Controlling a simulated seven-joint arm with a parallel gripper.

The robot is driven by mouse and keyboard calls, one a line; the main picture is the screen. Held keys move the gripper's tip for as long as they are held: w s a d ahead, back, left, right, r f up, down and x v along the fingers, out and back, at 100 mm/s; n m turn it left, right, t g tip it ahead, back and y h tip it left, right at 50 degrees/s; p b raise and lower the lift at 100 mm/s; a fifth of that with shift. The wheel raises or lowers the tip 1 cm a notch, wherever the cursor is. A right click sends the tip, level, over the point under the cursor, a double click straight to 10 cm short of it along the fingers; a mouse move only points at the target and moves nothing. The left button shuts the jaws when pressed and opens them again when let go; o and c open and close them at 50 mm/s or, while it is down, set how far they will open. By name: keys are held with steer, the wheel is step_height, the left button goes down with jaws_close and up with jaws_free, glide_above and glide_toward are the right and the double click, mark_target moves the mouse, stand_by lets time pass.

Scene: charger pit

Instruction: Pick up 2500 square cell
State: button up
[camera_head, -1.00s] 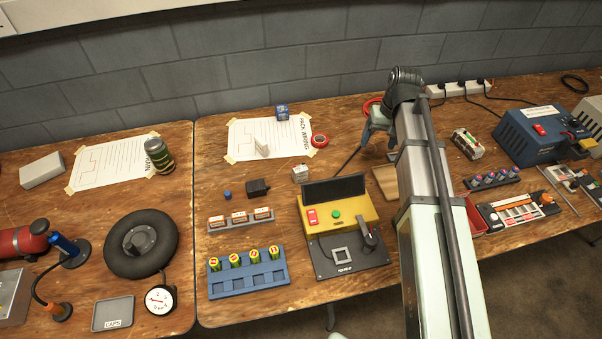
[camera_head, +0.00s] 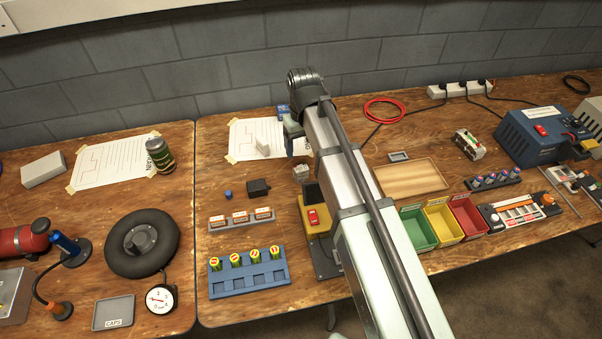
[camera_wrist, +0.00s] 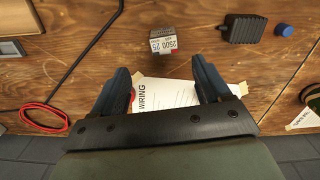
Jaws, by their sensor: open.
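The 2500 square cell (camera_wrist: 163,41) is a small pale grey block with "2500" printed on its label. In the wrist view it sits on the wooden bench just beyond my fingertips, roughly centred between them. In the head view the cell (camera_head: 301,171) stands beside my arm, behind the yellow tester. My gripper (camera_wrist: 161,68) is open and empty, its two dark blue fingers spread apart over the wiring sheet's edge. In the head view the gripper (camera_head: 296,142) is partly hidden by my arm.
A black charger block (camera_wrist: 246,28) and a blue cap (camera_wrist: 284,30) lie right of the cell in the wrist view. A yellow tester (camera_head: 317,222) stands in front of it, partly covered by my arm. A red cable coil (camera_head: 384,110) lies at the back.

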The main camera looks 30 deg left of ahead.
mark_target(301, 168)
step_height(301, 168, down, 6)
steer(key=shift+f, duration=0.15)
steer(key=shift+s+a+f, duration=0.1)
steer(key=shift+s+f, duration=0.05)
steer(key=shift+f, duration=1.15)
steer(key=shift+s+a+f, duration=0.1)
steer(key=shift+f, duration=1.2)
steer(key=c, duration=1.1)
steer(key=shift+r, duration=0.15)
steer(key=shift+c, duration=0.2)
